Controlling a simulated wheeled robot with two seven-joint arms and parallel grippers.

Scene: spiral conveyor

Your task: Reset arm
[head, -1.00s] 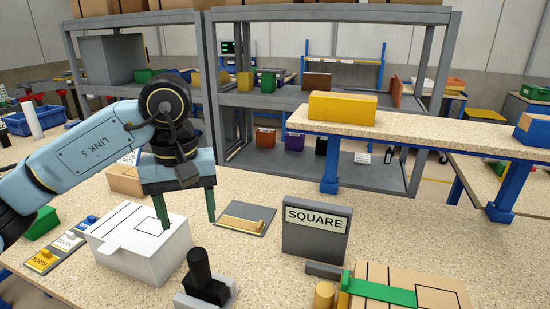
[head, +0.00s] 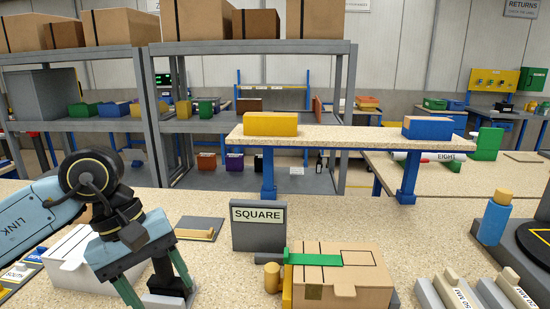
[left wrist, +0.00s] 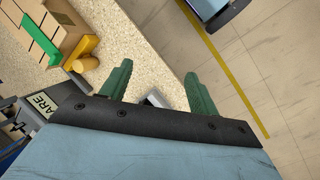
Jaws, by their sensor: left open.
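My left arm comes in from the left in the head view. Its gripper (head: 157,283) hangs low over the near edge of the table (head: 225,268), with its two green fingers apart and nothing between them. In the left wrist view the gripper (left wrist: 160,88) is also open and empty, with the table edge and the floor beyond it. A white box (head: 72,262) is partly hidden behind the left arm. My right gripper is not in either view.
A SQUARE sign (head: 258,226) stands mid-table. Before it are a cardboard box (head: 350,285) with a green strip and a wooden cylinder (head: 271,278). A raised shelf (head: 345,140) carries a yellow block (head: 270,123) and a blue block (head: 428,127). A blue bottle (head: 494,219) stands at right.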

